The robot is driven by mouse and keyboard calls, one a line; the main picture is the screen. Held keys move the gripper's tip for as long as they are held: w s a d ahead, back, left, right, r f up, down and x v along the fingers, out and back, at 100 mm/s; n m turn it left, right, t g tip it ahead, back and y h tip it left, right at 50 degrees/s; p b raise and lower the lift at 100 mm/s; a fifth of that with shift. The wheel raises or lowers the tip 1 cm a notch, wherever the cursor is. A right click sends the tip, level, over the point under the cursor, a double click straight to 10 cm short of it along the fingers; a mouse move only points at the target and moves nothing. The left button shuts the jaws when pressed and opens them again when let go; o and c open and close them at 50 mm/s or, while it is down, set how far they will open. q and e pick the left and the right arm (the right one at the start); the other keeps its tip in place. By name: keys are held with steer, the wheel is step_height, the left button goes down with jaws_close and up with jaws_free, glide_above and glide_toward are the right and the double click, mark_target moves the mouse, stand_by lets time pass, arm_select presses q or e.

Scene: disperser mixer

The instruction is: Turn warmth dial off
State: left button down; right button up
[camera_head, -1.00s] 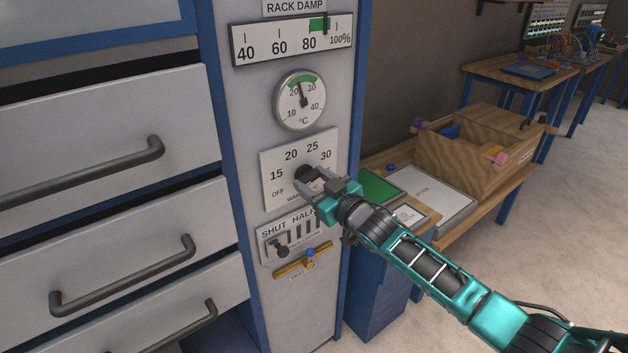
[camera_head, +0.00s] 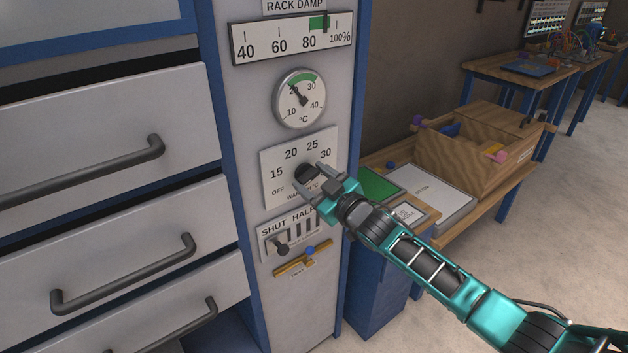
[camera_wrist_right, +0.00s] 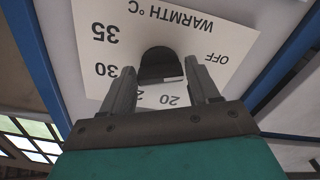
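The warmth dial (camera_head: 305,174) is a dark round knob on a white scale plate (camera_head: 270,160) marked OFF, 15, 20, 25, 30. In the right wrist view the dial (camera_wrist_right: 160,64) stands between my two fingers, and the plate (camera_wrist_right: 215,45) also shows 35, OFF and WARMTH °C upside down. My right gripper (camera_head: 315,180) is open in front of the dial; in the right wrist view the gripper (camera_wrist_right: 162,88) has a gap on each side of the knob. The dial's exact setting is hard to tell. My left gripper is not in view.
Above the dial is a round °C gauge (camera_head: 300,98), its needle near 20. Below are a shut/half slider plate (camera_head: 268,243) and a brass valve (camera_head: 303,260). Handled drawers (camera_head: 110,170) are at left. A bench with a wooden box (camera_head: 468,165) stands at right.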

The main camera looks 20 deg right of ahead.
steer(key=o, duration=0.3)
steer(key=v, duration=1.3)
stand_by(0.3)
steer(key=s+a+f+m+g+h, duration=0.2)
steer(key=s+f+m+g, duration=0.1)
steer(key=s+f, duration=0.6)
steer(key=s+a+f+m+g+h, duration=0.2)
steer(key=s+a+f+m+g, duration=0.1)
steer(key=s+f, duration=0.6)
steer(key=s, duration=0.2)
steer(key=shift+s+a+f, duration=0.2)
steer(key=shift+s+f, duration=0.1)
